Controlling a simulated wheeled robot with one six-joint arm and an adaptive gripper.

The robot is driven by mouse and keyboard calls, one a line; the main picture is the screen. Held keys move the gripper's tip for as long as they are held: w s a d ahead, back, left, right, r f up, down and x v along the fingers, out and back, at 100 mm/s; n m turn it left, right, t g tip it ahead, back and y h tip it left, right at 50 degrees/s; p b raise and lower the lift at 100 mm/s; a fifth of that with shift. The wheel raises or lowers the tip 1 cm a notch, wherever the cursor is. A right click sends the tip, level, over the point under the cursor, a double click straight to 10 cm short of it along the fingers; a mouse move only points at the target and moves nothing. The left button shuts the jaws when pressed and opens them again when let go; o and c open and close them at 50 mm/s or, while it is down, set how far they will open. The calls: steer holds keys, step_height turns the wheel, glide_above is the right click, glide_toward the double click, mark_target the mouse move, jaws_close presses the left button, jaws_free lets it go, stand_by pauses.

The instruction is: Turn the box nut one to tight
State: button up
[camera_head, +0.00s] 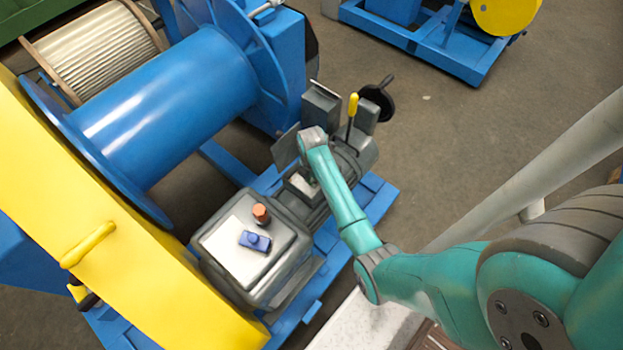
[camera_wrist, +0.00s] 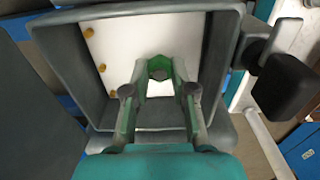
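In the wrist view an open grey box (camera_wrist: 222,45) has a white inner panel (camera_wrist: 125,40). Brass nuts sit on its left side: an upper nut (camera_wrist: 97,30), a middle nut (camera_wrist: 102,67) and a lower nut (camera_wrist: 114,93). My gripper (camera_wrist: 159,72) reaches into the box, right of these nuts, with green fingers spread to either side. A green, angular piece with a dark middle shows between the fingertips; I cannot tell whether it is gripped. In the head view the box (camera_head: 299,186) shows small beneath my arm; the fingertips are hard to make out.
A grey housing (camera_head: 277,285) left of the box carries an orange cylinder (camera_head: 261,214) and a blue block (camera_head: 255,241). A yellow-knobbed lever (camera_head: 352,110) stands close beyond my wrist. A dark block (camera_wrist: 287,87) is right of the box.

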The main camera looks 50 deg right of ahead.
jaws_close()
